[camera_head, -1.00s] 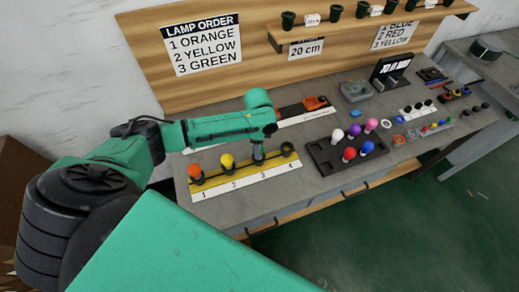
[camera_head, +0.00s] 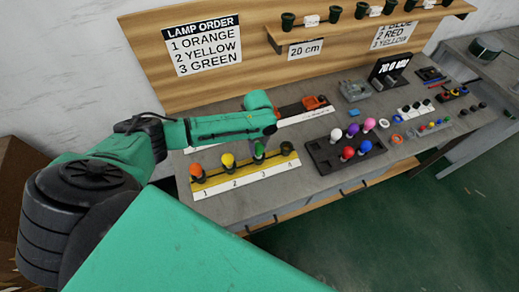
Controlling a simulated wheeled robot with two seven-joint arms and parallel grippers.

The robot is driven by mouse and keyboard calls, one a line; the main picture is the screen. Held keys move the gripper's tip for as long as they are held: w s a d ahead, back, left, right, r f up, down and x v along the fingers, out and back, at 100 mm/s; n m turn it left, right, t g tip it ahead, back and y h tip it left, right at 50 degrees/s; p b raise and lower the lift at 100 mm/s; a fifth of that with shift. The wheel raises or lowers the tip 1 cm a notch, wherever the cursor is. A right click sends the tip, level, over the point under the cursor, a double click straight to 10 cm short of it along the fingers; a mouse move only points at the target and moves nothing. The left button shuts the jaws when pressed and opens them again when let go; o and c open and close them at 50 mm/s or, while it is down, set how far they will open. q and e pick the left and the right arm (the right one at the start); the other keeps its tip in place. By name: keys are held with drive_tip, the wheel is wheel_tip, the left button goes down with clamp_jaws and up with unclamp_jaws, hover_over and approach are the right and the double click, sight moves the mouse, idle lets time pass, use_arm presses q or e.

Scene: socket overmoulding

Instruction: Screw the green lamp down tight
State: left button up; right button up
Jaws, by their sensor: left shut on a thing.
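The green lamp (camera_head: 259,149) stands upright at socket 3 of the numbered strip (camera_head: 234,187), which has a yellow top and a white front. My left gripper (camera_head: 260,143) points down over socket 3 and is shut on the green lamp. Its fingers are small and partly hidden by my wrist, and the lamp's base is hard to make out. An orange lamp (camera_head: 196,171) stands at socket 1 and a yellow lamp (camera_head: 228,161) at socket 2. Socket 4 (camera_head: 287,149) is dark and holds no lamp. My right gripper is out of view.
A dark tray (camera_head: 319,153) with several coloured lamps stands right of the strip. A blue piece (camera_head: 354,112), a grey device (camera_head: 354,90) and a black display (camera_head: 388,68) lie behind it. The lamp order sign (camera_head: 202,45) reads orange, yellow, green. Bare bench shows in front of the tray.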

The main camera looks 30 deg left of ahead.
use_arm(q)
drive_tip(key=m, duration=0.3)
drive_tip(key=shift+m, duration=0.8)
drive_tip(key=m, duration=0.3)
drive_tip(key=shift+m, duration=0.4)
drive_tip(key=o, duration=1.2)
drive_tip(key=shift+o, duration=0.2)
